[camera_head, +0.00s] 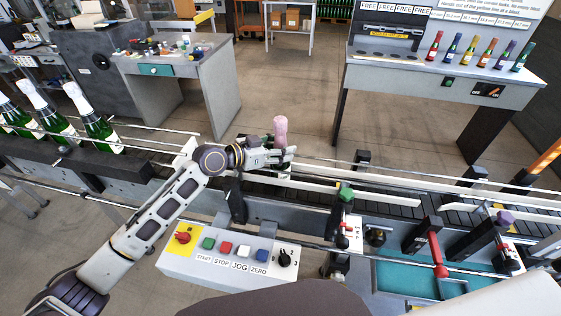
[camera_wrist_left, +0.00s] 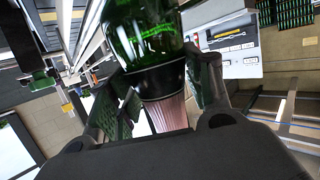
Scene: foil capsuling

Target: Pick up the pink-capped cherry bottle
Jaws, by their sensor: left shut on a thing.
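The pink-capped bottle shows its pink top (camera_head: 281,130) above my left gripper (camera_head: 276,157) in the head view, roughly upright at the conveyor. Its lower body is hidden by the gripper and rail. In the left wrist view the dark green glass (camera_wrist_left: 148,35), a black band and the pink foil (camera_wrist_left: 167,114) lie between the two fingers of my left gripper (camera_wrist_left: 160,85). The gripper is shut on the bottle around its neck area. I cannot tell whether the bottle's base touches the conveyor. My right gripper is not in view.
White-foiled green bottles (camera_head: 97,128) stand on the conveyor at left. Guide rails (camera_head: 350,188) run along the belt to the right. A button panel (camera_head: 228,256) is in front. A table (camera_head: 440,80) with several small coloured bottles stands behind at right, across open floor.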

